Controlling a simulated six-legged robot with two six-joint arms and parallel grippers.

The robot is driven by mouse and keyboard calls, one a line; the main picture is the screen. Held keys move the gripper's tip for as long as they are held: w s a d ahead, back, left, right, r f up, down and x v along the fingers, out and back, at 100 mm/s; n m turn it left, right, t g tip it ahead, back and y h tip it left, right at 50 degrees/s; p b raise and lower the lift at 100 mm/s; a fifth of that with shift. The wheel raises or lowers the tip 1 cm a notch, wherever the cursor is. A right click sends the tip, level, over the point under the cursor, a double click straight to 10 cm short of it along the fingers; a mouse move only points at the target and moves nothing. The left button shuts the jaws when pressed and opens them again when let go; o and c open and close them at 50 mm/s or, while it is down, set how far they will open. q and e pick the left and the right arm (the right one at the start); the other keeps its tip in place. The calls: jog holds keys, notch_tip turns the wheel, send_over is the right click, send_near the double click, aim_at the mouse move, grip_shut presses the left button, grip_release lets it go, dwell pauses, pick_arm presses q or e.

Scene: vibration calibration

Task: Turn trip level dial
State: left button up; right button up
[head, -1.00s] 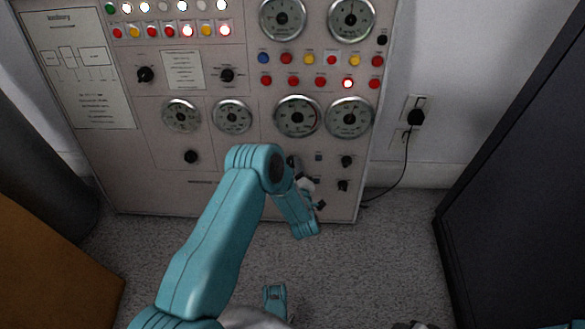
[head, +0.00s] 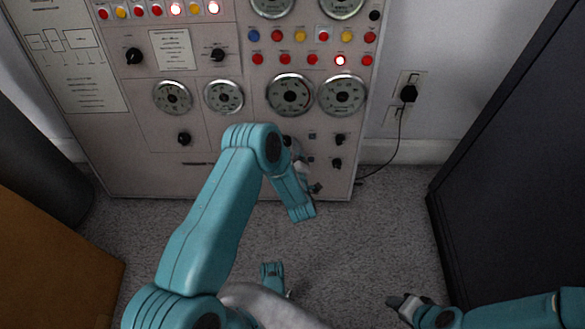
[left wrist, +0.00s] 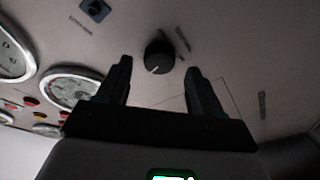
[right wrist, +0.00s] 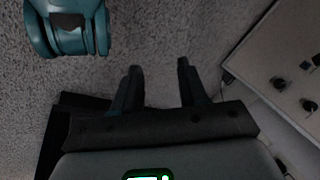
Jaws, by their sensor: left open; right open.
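A black round dial (left wrist: 160,55) with a white pointer mark is on the panel face in the left wrist view. The labels beside it are too blurred to read. My left gripper (left wrist: 159,68) is open, with the dial ahead of and between its fingertips; I cannot tell whether they touch it. In the head view my left arm partly covers the lower right panel, and the left gripper (head: 303,172) is mostly hidden. My right gripper (right wrist: 160,68) is open and empty above the carpet, away from the panel; it shows at the lower right of the head view (head: 394,302).
The panel (head: 230,178) carries several gauges, lamps and other knobs (head: 184,138). A black plug (head: 408,93) with a cable is in the wall at right. A dark cabinet (head: 510,150) stands at right, an orange-brown piece (head: 50,260) at left. Carpet between is clear.

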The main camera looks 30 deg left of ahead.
pick_arm(q)
jog(key=p+v, duration=0.5)
jog(key=v, duration=0.9)
jog(key=shift+s+d, duration=0.2)
jog(key=shift+s, duration=0.05)
pick_arm(e)
jog(key=s+r+g, duration=0.1)
jog(key=s+r, duration=0.2)
jog(key=r, duration=0.2)
jog(key=shift+s+a+r, duration=0.3)
jog(key=shift+s+a, duration=0.05)
jog(key=shift+a, duration=0.1)
pick_arm(q)
jog(key=shift+r, duration=0.15)
